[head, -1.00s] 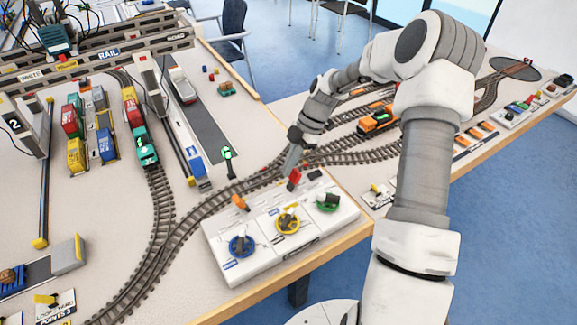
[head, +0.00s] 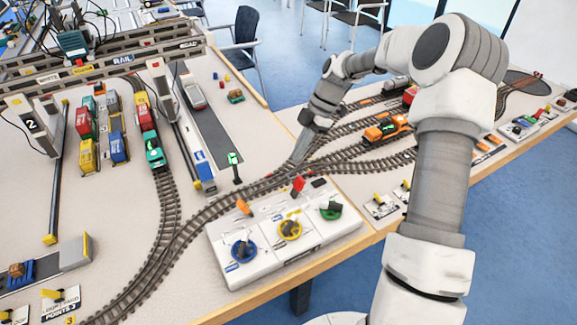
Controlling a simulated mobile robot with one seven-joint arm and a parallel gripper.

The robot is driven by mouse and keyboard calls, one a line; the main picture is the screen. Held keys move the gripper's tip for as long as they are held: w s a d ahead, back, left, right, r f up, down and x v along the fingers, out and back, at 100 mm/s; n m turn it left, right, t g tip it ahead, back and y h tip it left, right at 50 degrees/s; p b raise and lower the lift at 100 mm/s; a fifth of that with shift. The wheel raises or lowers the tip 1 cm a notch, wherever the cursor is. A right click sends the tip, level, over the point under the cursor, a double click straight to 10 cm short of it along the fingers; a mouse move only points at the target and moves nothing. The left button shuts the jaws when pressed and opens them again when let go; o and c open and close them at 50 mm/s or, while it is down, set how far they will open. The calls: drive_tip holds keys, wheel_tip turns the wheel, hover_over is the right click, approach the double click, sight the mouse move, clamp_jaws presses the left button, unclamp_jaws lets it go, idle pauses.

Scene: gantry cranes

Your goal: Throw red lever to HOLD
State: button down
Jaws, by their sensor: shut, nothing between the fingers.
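The red lever (head: 298,186) stands up from the back of the white control box (head: 310,238) near the table's front edge. An orange lever (head: 243,206) stands to its left on the same box. Any HOLD lettering is too small to read. My gripper (head: 298,160) points down over the track, behind the red lever and apart from it. Its fingers look closed and hold nothing.
Blue (head: 243,250), yellow (head: 290,230) and green (head: 331,209) knobs sit on the box's front. A green signal post (head: 235,166) stands left of my gripper. An orange locomotive (head: 386,130) is on the tracks to the right.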

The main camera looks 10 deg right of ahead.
drive_tip(key=shift+w+d+r, duration=0.25)
drive_tip(key=shift+d+r, duration=0.6)
drive_tip(key=shift+r, duration=0.05)
drive_tip(key=s+a+r+m+t+h, duration=0.1)
drive_tip(key=s+r+m+t, duration=0.1)
drive_tip(key=s+r+m, duration=0.4)
drive_tip(key=s+a+r+m+t+h+p, duration=0.1)
drive_tip(key=s+r+m, duration=0.5)
drive_tip(key=s, duration=0.7)
drive_tip(key=s+a+r+m+t+h, duration=0.3)
drive_tip(key=s+r+m, duration=0.3)
drive_tip(key=s+m, duration=0.3)
drive_tip(key=shift+s+r+t, duration=0.15)
drive_tip(key=shift+s+t, duration=0.35)
